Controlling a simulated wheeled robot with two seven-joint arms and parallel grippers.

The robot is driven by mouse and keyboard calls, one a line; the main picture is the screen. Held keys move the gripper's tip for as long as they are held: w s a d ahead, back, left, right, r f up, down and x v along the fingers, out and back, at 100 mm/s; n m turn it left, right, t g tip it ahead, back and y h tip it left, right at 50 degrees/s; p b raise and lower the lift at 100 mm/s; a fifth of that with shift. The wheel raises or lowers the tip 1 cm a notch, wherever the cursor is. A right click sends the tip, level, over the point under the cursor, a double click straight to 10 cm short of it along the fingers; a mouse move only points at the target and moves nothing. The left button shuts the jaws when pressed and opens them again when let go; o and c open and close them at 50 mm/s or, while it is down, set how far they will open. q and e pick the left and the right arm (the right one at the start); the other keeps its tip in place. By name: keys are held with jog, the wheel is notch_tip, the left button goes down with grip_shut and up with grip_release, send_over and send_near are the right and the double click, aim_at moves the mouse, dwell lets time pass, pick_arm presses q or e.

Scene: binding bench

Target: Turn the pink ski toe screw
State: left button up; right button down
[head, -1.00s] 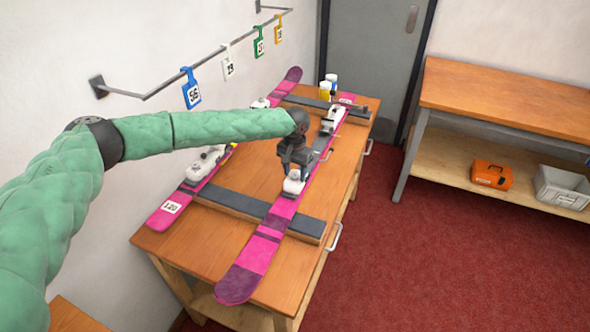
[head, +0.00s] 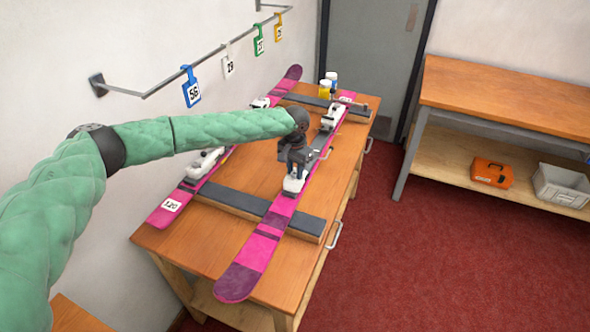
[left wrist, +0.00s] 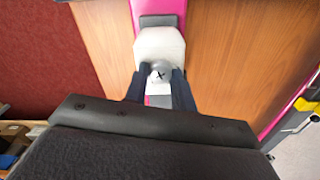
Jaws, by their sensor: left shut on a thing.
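The near pink ski (head: 258,251) lies across two dark rests on the wooden bench, with a white toe piece (head: 293,185) on it. In the left wrist view, the toe piece (left wrist: 160,45) carries a round grey screw head (left wrist: 161,71) with a dark cross mark. My left gripper (head: 292,172) points down over the toe piece. In the left wrist view my left gripper's fingers (left wrist: 160,78) stand on both sides of the screw head and are shut on it. The screw is hidden by the gripper in the head view. My right gripper is not in view.
A second pink ski (head: 166,209) with bindings lies nearer the wall. A rail with numbered tags (head: 191,88) hangs above it. A yellow bottle (head: 325,91) stands at the bench's far end. A shelf with an orange toolbox (head: 492,172) is at the right.

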aim_at(295, 173)
pick_arm(q)
jog(key=m, duration=0.6)
jog(key=shift+d+m, duration=0.1)
jog(key=shift+m, duration=1)
jog(key=m, duration=0.2)
jog(key=shift+m, duration=1.2)
jog(key=m, duration=0.3)
jog(key=shift+m+b, duration=0.3)
jog(key=shift+b, duration=0.1)
jog(key=m, duration=0.2)
jog(key=shift+m, duration=0.4)
jog(key=shift+m+b, duration=0.3)
jog(key=shift+r+m, duration=0.1)
jog(key=shift+m, duration=1.5)
jog(key=o, duration=1)
jog(key=shift+s, duration=0.1)
jog(key=shift+r+b, duration=0.2)
jog(key=shift+b, duration=0.25)
notch_tip(295, 173, up, 6)
jog(key=shift+f+b, duration=0.25)
jog(key=shift+b, duration=0.85)
jog(key=shift+r, duration=0.95)
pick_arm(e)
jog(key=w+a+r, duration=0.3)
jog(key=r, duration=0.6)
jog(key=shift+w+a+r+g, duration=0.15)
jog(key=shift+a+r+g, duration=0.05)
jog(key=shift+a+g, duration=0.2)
